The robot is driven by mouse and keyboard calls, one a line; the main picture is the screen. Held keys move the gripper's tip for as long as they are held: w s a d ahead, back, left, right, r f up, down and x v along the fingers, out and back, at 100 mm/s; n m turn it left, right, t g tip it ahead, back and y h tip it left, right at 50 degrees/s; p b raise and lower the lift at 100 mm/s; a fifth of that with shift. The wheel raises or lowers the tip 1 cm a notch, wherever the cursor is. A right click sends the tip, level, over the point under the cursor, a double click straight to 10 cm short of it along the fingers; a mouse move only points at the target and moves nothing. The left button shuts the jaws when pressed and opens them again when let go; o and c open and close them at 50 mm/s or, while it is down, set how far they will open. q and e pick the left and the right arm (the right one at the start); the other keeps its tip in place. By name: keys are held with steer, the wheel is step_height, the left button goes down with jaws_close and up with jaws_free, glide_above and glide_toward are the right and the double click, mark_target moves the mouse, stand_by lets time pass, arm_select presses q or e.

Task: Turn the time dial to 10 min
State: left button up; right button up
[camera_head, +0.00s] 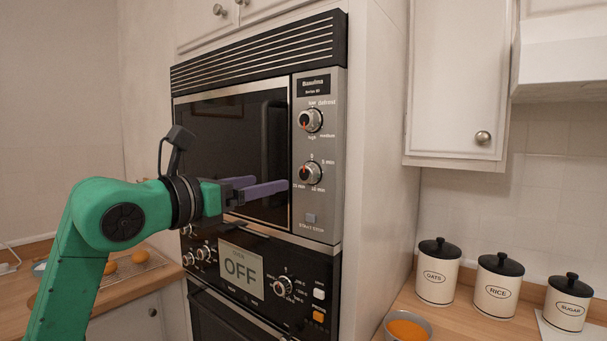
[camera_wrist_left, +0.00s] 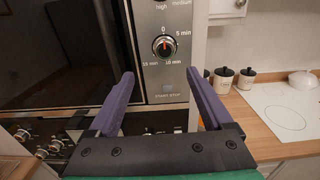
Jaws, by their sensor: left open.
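The time dial (camera_head: 310,174) is the lower knob on the microwave's grey control panel, with 0, 5 min, 10 min and 15 min printed around it. In the left wrist view the time dial (camera_wrist_left: 163,46) has its red mark pointing up towards the 0. My left gripper (camera_head: 266,190) has purple fingers and is in front of the microwave door, left of the dial. In the left wrist view the open fingers (camera_wrist_left: 160,82) stand apart on either side of the panel, with nothing between them. The dial lies beyond them, apparently untouched. My right gripper is not in view.
The power dial (camera_head: 310,120) is above the time dial, and the start button (camera_head: 310,218) is below it. The lower oven (camera_head: 241,267) has a display reading OFF. Canisters (camera_head: 438,272) and an orange-filled bowl (camera_head: 407,327) stand on the right counter.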

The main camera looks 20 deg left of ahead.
mark_target(304, 175)
arm_select(q)
steer(key=p+x, duration=0.2)
steer(key=x, duration=0.3)
steer(key=d+p+x, duration=0.1)
steer(key=p+x, duration=0.1)
steer(key=x, duration=0.3)
steer(key=shift+d+r, duration=0.15)
steer(key=shift+r, duration=0.05)
steer(key=shift+w+f, duration=0.1)
steer(key=shift+w, duration=0.1)
steer(key=shift+s, duration=0.1)
jaws_close()
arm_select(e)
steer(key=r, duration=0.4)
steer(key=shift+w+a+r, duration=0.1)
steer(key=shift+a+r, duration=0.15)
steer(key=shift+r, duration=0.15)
